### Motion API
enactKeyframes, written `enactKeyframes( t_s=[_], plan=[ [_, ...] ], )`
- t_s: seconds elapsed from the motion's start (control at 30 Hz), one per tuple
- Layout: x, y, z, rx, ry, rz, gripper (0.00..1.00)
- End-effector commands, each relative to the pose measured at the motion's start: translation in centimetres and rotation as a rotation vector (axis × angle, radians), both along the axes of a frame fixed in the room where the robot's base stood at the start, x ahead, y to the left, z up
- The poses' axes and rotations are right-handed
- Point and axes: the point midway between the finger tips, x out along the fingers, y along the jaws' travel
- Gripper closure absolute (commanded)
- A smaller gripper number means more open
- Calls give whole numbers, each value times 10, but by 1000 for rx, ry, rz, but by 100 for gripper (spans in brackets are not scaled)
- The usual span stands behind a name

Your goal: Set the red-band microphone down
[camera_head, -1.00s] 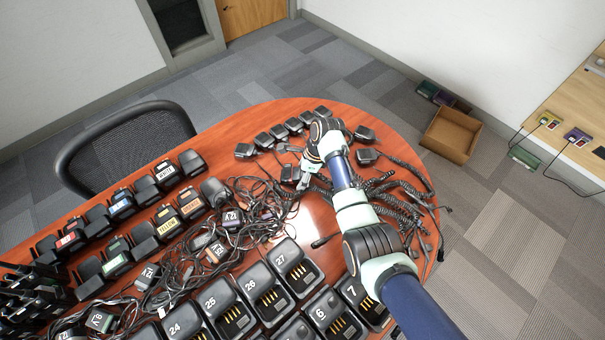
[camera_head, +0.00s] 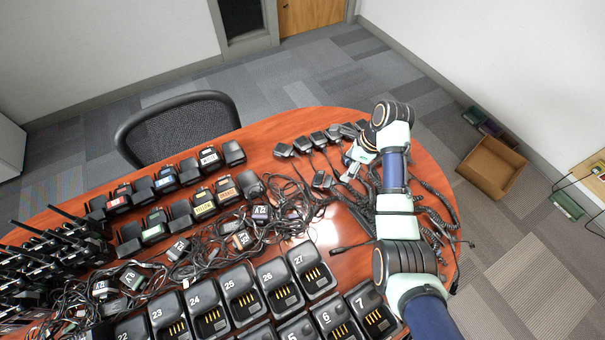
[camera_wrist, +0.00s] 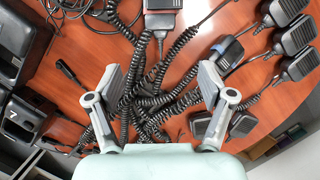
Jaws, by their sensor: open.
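My gripper (camera_head: 352,170) hangs over the far right part of the table, its fingers spread with nothing between them. In the wrist view, my gripper (camera_wrist: 162,84) shows both fingers apart above coiled cords. A dark microphone with a reddish strip (camera_wrist: 164,20) lies at the top of the wrist view, partly cut off, beyond the fingers and apart from them. It seems to be the microphone (camera_head: 322,180) lying on the table just left of my gripper in the head view, where its band cannot be made out. A blue-band microphone (camera_wrist: 228,52) lies to the right of the fingers.
Several microphones (camera_head: 302,145) stand in a row along the table's (camera_head: 268,128) far edge. Coiled cords (camera_wrist: 160,100) cover the tabletop under my gripper. Numbered chargers (camera_head: 278,288) and tangled cables fill the front and middle. A chair (camera_head: 180,130) stands behind the table.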

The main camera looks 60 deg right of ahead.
Motion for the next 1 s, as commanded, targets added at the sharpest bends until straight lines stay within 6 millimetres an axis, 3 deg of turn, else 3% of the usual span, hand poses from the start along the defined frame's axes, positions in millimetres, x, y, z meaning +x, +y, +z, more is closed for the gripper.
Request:
enactKeyframes(
  t_s=[0.27, 0.37, 0.47, 0.53, 0.63, 0.7, 0.8, 0.9, 1.0],
  plan=[
    [2, 2, 0, -5, -1, 10, 19],
    [29, 23, 1, -89, -27, 162, 19],
    [88, 86, 11, -311, -90, 553, 19],
    [129, 155, 27, -538, -149, 922, 19],
    [160, 265, 63, -910, -224, 1439, 19],
    [159, 335, 93, -1175, -260, 1733, 19],
    [139, 411, 132, -1512, -284, 2027, 19],
    [118, 452, 160, -1751, -279, 2174, 19],
    [107, 468, 172, -1861, -267, 2230, 19]
  ],
)
